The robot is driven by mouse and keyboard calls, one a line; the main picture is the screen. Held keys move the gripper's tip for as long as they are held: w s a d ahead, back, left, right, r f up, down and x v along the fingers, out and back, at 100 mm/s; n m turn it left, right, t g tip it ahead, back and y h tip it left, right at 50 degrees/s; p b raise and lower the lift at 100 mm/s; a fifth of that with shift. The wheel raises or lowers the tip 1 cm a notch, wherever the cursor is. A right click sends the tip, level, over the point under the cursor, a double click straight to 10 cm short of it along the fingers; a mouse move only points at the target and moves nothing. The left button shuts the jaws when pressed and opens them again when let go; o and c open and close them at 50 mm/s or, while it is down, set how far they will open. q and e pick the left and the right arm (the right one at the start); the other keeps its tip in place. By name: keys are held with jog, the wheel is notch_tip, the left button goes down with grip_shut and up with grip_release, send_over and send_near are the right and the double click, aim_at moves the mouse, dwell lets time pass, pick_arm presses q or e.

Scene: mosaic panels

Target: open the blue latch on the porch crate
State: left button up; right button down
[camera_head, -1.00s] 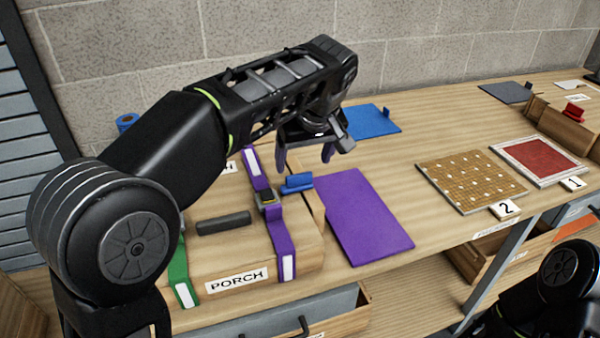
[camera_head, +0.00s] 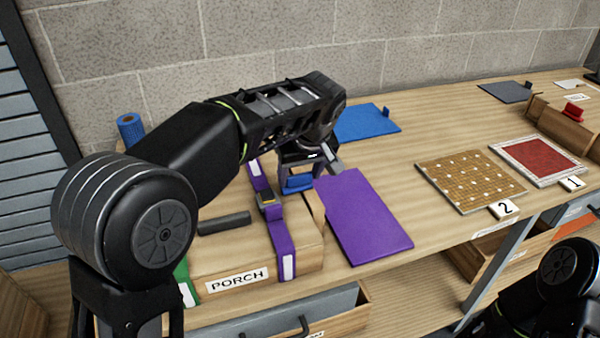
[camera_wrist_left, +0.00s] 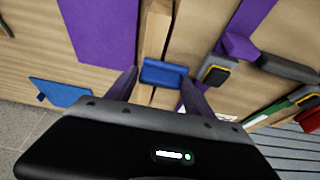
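The porch crate (camera_head: 250,240) is a wooden box with a white PORCH label on its front, shut under a purple strap (camera_head: 280,232) and a green strap (camera_head: 183,270). The blue latch (camera_head: 298,182) is a small blue piece at the crate's right side. My left gripper (camera_wrist_left: 158,90) is open above it. In the left wrist view the blue latch (camera_wrist_left: 163,73) shows between the two purple-tipped fingers, with a gap on each side. My right gripper is out of view; only part of that arm shows at the lower right.
A purple sheet (camera_head: 365,215) lies right of the crate, and a blue sheet (camera_head: 365,122) lies behind. Panels 2 (camera_head: 470,180) and 1 (camera_head: 540,160) lie farther right. A dark handle (camera_head: 224,223) is on the crate top. A blue roll (camera_head: 130,128) stands behind my left arm.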

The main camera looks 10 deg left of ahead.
pick_arm(q)
jog(key=c, duration=0.9)
jog(key=shift+c, duration=0.2)
jog(key=shift+w+a+m+h+b, duration=0.1)
jog(key=shift+m+h+b, duration=0.1)
jog(key=shift+m, duration=0.3)
jog(key=shift+a+m+h+b, duration=0.1)
jog(key=shift+m+h, duration=0.1)
jog(key=shift+m, duration=0.3)
jog(key=shift+w+a+m+t+h, duration=0.15)
jog(key=shift+m+t+h, duration=0.25)
jog(key=shift+m, duration=0.7)
jog(key=m+h, duration=0.1)
jog(key=m, duration=0.1)
jog(key=w+m, duration=0.1)
jog(key=m, duration=0.1)
jog(key=shift+a+r+m+h+p, duration=0.1)
jog(key=shift+m+h+p, duration=0.2)
jog(key=shift+h+p, duration=0.1)
jog(key=m, duration=0.1)
jog(key=m+h+p, duration=0.1)
jog(key=m, duration=0.1)
jog(key=m+g, duration=0.1)
jog(key=m, duration=0.1)
jog(key=shift+w+h+p, duration=0.35)
jog(key=shift+h, duration=0.05)
jog(key=shift+m, duration=0.3)
